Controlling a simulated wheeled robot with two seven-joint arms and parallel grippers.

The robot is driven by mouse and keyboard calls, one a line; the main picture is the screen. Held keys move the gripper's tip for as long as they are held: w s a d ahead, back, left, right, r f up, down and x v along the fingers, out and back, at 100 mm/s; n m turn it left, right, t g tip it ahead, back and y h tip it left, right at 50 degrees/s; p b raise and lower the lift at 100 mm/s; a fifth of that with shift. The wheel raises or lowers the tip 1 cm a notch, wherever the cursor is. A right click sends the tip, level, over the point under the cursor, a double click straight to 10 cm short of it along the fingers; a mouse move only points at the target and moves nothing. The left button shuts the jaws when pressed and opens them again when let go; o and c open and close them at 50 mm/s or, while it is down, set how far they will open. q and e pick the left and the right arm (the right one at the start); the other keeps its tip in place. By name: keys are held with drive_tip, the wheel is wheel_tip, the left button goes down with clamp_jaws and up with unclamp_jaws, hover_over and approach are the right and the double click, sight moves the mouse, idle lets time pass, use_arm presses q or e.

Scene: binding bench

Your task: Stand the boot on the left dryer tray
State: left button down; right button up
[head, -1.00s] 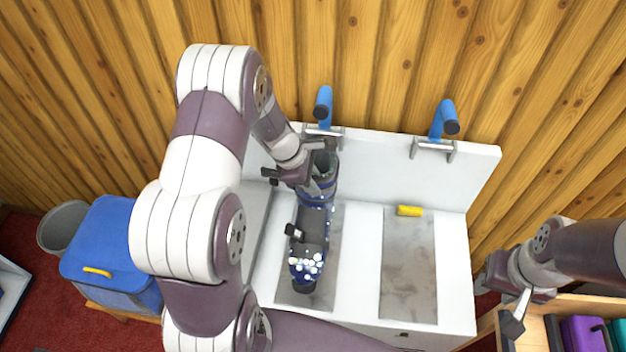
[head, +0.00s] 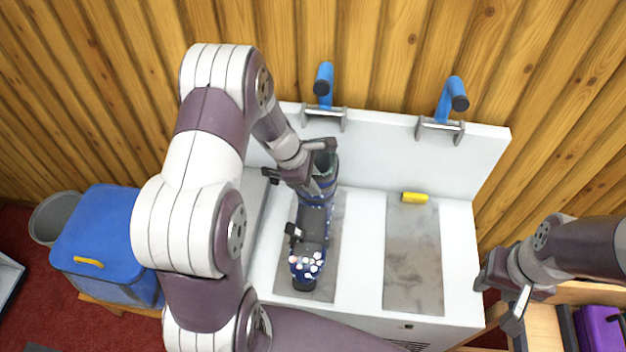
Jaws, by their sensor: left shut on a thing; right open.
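A dark blue boot (head: 314,222) with white spots at the toe is upright over the left dryer tray (head: 328,262), its toe toward the front of the bench. I cannot tell whether its sole touches the tray. My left gripper (head: 299,181) is shut on the boot's upper shaft, near its open top. The right dryer tray (head: 413,255) is a grey, stained panel with no boot on it. My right gripper (head: 500,300) is open and empty, to the right of the dryer.
A yellow piece (head: 414,197) lies at the back of the right tray. Two blue-handled levers (head: 324,86) (head: 452,100) rise at the dryer's back panel (head: 390,150). A blue box (head: 105,240) and a grey bin (head: 52,218) stand at left; a wooden rack holds a purple item (head: 600,330) at lower right.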

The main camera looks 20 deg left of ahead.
use_arm(q)
drive_tip(key=shift+w+f+b, duration=0.1)
drive_tip(key=shift+f+b, duration=0.2)
idle(0.4)
drive_tip(key=c, duration=0.9)
unclamp_jaws()
drive_tip(key=shift+s, duration=0.2)
drive_tip(key=v, duration=1.2)
drive_tip(key=shift+r, duration=0.35)
drive_tip(key=shift+a, duration=0.1)
